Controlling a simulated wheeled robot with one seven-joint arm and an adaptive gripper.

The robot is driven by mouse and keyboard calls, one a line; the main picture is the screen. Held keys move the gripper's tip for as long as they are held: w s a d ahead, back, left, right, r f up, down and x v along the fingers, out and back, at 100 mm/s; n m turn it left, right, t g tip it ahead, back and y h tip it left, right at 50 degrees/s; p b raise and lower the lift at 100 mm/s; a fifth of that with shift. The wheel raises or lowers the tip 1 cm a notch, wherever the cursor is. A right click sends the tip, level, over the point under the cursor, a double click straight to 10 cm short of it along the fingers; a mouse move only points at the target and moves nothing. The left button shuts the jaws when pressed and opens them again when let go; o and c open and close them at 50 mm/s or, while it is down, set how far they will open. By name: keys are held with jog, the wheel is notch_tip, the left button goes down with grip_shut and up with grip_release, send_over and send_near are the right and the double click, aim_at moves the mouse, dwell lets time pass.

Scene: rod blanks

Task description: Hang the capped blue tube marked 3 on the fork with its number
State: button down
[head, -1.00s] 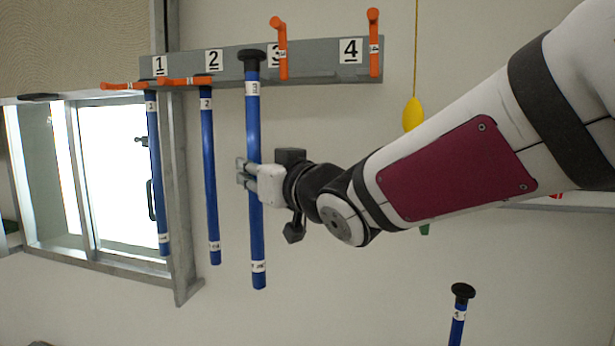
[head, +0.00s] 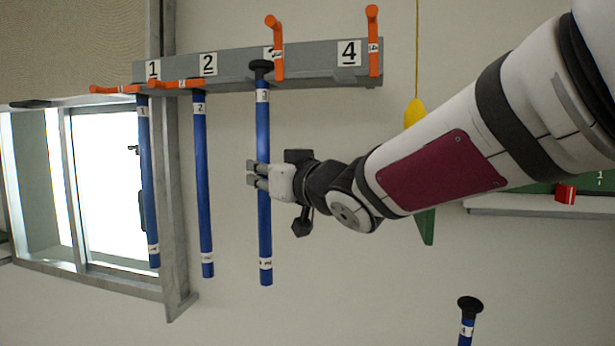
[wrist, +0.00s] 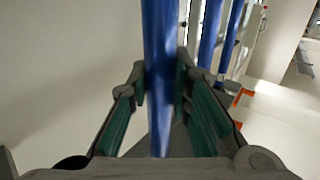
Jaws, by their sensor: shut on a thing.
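The blue tube marked 3 (head: 264,225) has a black cap and hangs upright in the head view. My gripper (head: 258,174) is shut on it around mid-length; the tube also runs between the fingers in the wrist view (wrist: 160,60). Its cap (head: 261,68) shows just left of and below the orange fork of place 3 (head: 278,50), in front of the rail. I cannot tell the depth between cap and fork. The number plate 3 is mostly hidden behind that fork. In the wrist view the tube's ends are out of sight.
The grey rail (head: 225,68) carries plates 1, 2 and 4. Blue tubes 1 (head: 149,190) and 2 (head: 203,180) hang left at their forks. Fork 4 (head: 373,45) is empty. Another capped tube (head: 468,318) stands lower right. A yellow float (head: 414,112) hangs behind my arm.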

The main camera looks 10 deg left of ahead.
jog(key=shift+w+d+f+b, duration=0.1)
jog(key=shift+w+f+b, duration=0.2)
jog(key=shift+w, duration=0.25)
jog(key=shift+w+d+f+b, duration=0.1)
jog(key=shift+w+f+b, duration=0.15)
jog(key=shift+w, duration=0.25)
jog(key=c, duration=1.4)
grip_release()
